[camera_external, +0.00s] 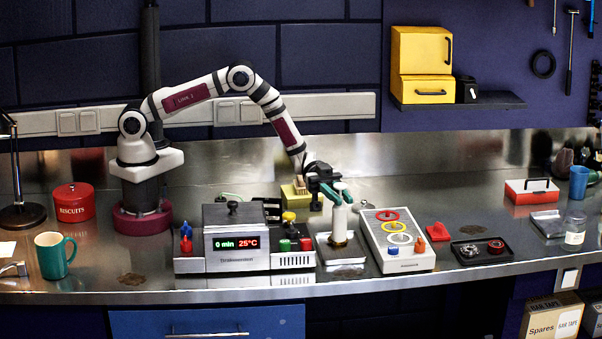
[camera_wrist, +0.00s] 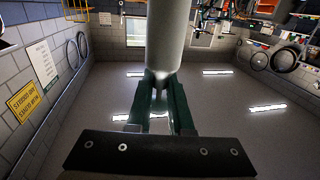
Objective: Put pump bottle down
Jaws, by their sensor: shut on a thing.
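The white pump bottle (camera_external: 339,222) is upright in the external view, with its lower end close above or on a small light plate (camera_external: 341,252) on the bench; I cannot tell if it touches. My gripper (camera_external: 335,190) is shut on the upper part of the bottle, with dark green fingers around it. In the wrist view the pale bottle (camera_wrist: 178,38) stands between the fingertips of my gripper (camera_wrist: 160,82). The bottle's top is partly hidden by the gripper in the external view.
A device with a digital display (camera_external: 236,243) stands close left of the bottle. A panel with coloured rings (camera_external: 399,238) stands close right. A yellow block (camera_external: 298,196) is behind, and a black tray (camera_external: 478,251) lies farther right. The bench's front edge (camera_external: 345,287) is near.

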